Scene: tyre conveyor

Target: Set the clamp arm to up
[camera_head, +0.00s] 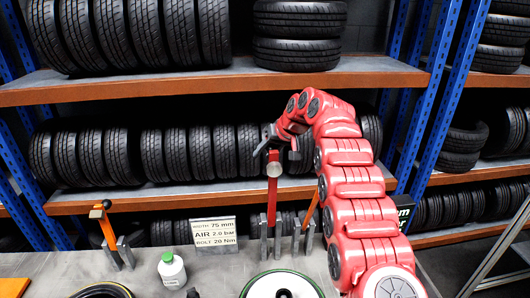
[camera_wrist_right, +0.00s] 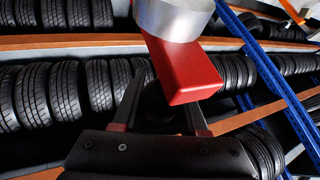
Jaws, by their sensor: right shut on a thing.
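The red clamp arm (camera_head: 272,200) stands about upright between grey metal brackets (camera_head: 264,226) on the bench, with a silver round piece on it. In the right wrist view the red bar (camera_wrist_right: 186,72) and its silver cylinder (camera_wrist_right: 172,18) fill the space at the fingertips. My right gripper (camera_head: 271,143) is at the top of the clamp arm and is shut on it; the fingers also show in the right wrist view (camera_wrist_right: 163,90). The exact contact is partly hidden. My left gripper is not in view.
A sign (camera_head: 214,231), a white bottle (camera_head: 172,271) and a green-rimmed round part (camera_head: 247,291) are on the grey bench (camera_head: 55,268). Orange-handled tools stand at left (camera_head: 98,213) and right (camera_head: 311,212) of the clamp. Tyre racks with blue posts (camera_head: 412,110) stand behind.

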